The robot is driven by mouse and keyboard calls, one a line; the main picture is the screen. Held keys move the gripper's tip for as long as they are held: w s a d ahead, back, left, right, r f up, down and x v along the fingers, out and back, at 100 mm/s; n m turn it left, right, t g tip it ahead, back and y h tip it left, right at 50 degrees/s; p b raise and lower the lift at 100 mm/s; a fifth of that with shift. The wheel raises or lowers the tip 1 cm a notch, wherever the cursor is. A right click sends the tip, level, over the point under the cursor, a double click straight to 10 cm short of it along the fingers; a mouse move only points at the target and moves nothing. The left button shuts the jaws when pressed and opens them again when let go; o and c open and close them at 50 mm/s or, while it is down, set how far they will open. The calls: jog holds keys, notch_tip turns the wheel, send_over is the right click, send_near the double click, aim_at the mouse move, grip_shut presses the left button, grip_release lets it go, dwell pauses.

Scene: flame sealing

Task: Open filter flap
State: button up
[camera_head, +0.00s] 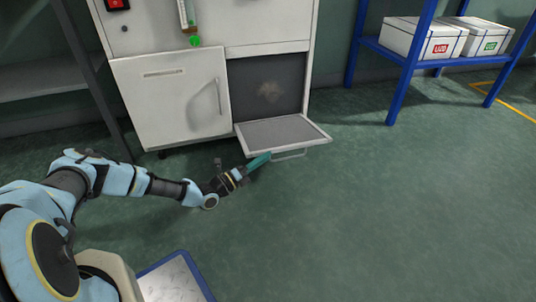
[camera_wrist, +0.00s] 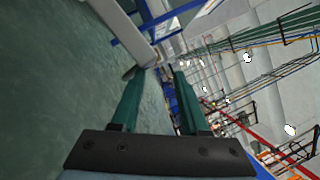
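The filter flap (camera_head: 283,132) is the lower-right panel of the white cabinet. It is folded down and lies about level near the floor, with a thin bar handle (camera_head: 290,155) at its front edge. The dark compartment (camera_head: 285,75) behind it is exposed, with a brownish patch (camera_head: 269,91) inside. My gripper (camera_head: 264,158) is low at the flap's front left corner, left of the handle; I cannot tell if it touches. In the wrist view its two green fingers (camera_wrist: 157,72) stand apart, with nothing clearly held between them. A pale panel edge (camera_wrist: 122,25) shows beyond the fingertips.
Left of the opening is a closed cabinet door (camera_head: 175,97) with a handle. A blue rack (camera_head: 400,57) with white boxes (camera_head: 424,38) stands at the right, a grey shelf (camera_head: 45,78) at the left. The green floor (camera_head: 390,210) is clear at the right.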

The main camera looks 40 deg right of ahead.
jog(key=w+a+f, duration=0.1)
jog(key=a+f, duration=0.2)
jog(key=a, duration=0.9)
dwell(1.1)
jog(key=shift+f, duration=0.15)
dwell(0.5)
